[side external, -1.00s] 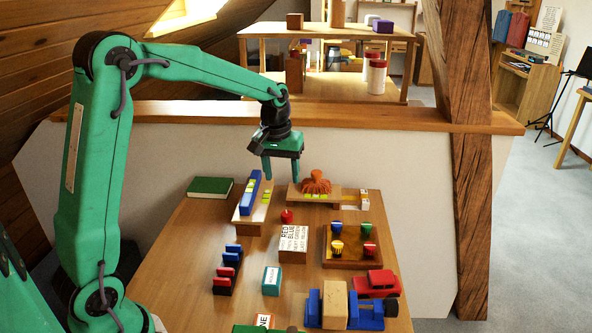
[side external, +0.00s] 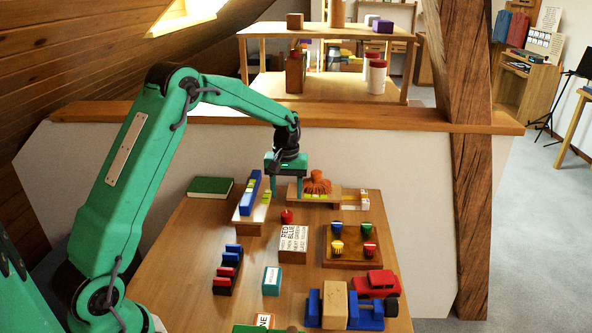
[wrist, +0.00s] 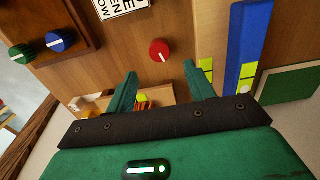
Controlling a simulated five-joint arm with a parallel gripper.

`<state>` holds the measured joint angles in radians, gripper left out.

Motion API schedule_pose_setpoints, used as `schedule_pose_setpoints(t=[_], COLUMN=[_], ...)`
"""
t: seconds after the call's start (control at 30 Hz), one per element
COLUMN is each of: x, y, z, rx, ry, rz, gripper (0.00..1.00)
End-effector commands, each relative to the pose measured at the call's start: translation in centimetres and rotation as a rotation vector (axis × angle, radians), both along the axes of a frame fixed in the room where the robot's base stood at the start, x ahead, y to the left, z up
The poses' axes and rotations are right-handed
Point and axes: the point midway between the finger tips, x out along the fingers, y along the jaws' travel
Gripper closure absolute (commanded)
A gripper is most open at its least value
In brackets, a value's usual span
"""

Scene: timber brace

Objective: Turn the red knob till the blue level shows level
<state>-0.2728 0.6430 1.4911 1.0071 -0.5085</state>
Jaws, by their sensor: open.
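The blue level (side external: 250,193) is a long bar with yellow-green patches, beside a wooden strip. It also shows at the right of the wrist view (wrist: 252,40); I cannot tell whether it reads level. My gripper (side external: 286,188) is open and empty, pointing down behind and above the red knob, not touching it. In the wrist view, the knob lies beyond the fingertips (wrist: 160,70), roughly centred between them.
A lettered block (side external: 293,241) stands just in front of the knob. A wooden tray with coloured knobs (side external: 346,262) is to the right. A green book (side external: 210,188) lies left. Toy vehicles fill the front right.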

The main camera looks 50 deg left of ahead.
Motion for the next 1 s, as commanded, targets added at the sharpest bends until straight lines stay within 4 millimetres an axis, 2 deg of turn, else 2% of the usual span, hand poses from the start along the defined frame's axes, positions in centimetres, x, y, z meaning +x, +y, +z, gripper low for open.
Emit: schedule_pose_setpoints(t=[0.6,1.0], x=[-0.1,-0.1], y=[0.0,0.0], z=[-6.5,-7.2], rx=[0.0,-0.001], ry=[0.001,0.001], rz=[-0.001,-0.001], gripper=[0.47,0.47])
